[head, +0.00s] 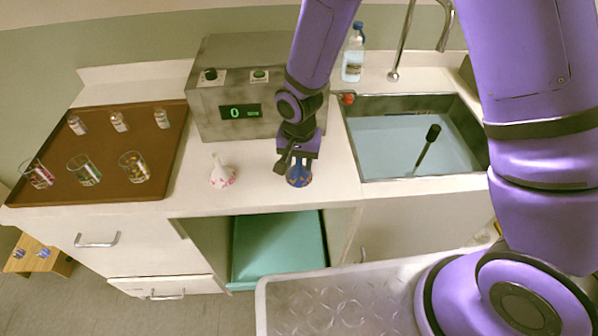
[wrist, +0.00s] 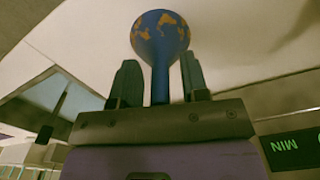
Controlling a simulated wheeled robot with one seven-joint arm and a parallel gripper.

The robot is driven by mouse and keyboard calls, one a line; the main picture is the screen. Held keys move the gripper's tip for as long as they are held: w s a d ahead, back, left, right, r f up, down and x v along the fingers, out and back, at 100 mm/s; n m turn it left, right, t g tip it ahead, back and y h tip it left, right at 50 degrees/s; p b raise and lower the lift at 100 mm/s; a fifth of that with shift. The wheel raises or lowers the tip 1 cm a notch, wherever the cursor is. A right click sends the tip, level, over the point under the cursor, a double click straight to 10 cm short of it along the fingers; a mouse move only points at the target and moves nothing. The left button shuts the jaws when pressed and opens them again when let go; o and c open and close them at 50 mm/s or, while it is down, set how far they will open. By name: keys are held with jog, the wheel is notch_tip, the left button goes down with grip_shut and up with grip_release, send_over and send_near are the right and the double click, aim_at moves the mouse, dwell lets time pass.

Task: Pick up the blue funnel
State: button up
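The blue funnel (head: 300,178) with orange patches stands on the white counter, wide end down, in front of the grey machine. My gripper (head: 297,158) is directly over it and hides its upper part in the head view. In the wrist view, the funnel's narrow stem (wrist: 160,84) rises between the two fingers of my gripper (wrist: 159,70). A gap shows on each side of the stem, so the fingers are open around it and apart from it. The wide end (wrist: 160,36) lies beyond the fingertips.
A white funnel with pink marks (head: 222,174) stands to the left. A brown tray (head: 105,152) with several bottles and glasses is farther left. The grey machine (head: 215,118) stands behind; a sink (head: 400,165) is on the right. Bare counter lies between the two funnels.

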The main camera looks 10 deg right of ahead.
grip_shut()
